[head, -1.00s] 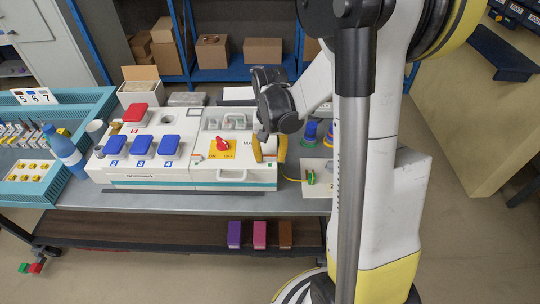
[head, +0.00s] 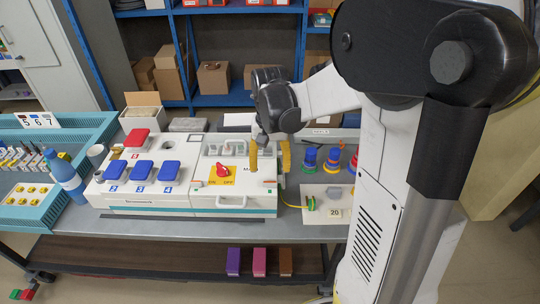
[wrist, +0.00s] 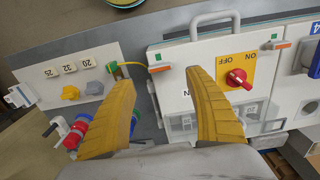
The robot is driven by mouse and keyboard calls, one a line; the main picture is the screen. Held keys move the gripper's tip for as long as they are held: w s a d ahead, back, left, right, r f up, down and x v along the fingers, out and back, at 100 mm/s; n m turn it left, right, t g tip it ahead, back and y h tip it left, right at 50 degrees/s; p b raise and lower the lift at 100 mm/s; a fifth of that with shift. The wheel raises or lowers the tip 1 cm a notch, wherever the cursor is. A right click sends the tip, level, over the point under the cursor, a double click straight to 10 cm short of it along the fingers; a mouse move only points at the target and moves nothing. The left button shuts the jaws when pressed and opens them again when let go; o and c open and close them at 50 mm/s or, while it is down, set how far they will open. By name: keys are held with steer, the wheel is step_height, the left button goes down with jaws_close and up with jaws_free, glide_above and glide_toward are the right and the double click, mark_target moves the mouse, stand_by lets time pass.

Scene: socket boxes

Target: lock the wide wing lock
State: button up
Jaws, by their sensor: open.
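The white socket box (head: 150,200) stands on the grey table. Its right part holds a yellow ON/OFF plate with a red knob (head: 222,171), also in the wrist view (wrist: 236,78). Small orange-and-white latches with green marks sit at the panel's front corners, one between my fingertips in the wrist view (wrist: 160,69) and one farther right (wrist: 283,43). I cannot tell for sure which is the wide wing lock. My gripper (head: 269,170) is open and empty over the box's right end. Its yellow fingers (wrist: 160,72) point toward the panel's corner, apart from each other.
A grey handle (wrist: 215,18) is on the box front. Blue lids (head: 142,170) and a red lid (head: 136,137) lie to the left. Right of the box are a white board (head: 318,216) with a green-yellow cable and several coloured stacked pieces (head: 332,158). A blue bottle (head: 64,178) stands at left.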

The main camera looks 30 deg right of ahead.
mark_target(270, 182)
step_height(270, 182, up, 5)
steer(key=shift+f, duration=0.1)
stand_by(0.6)
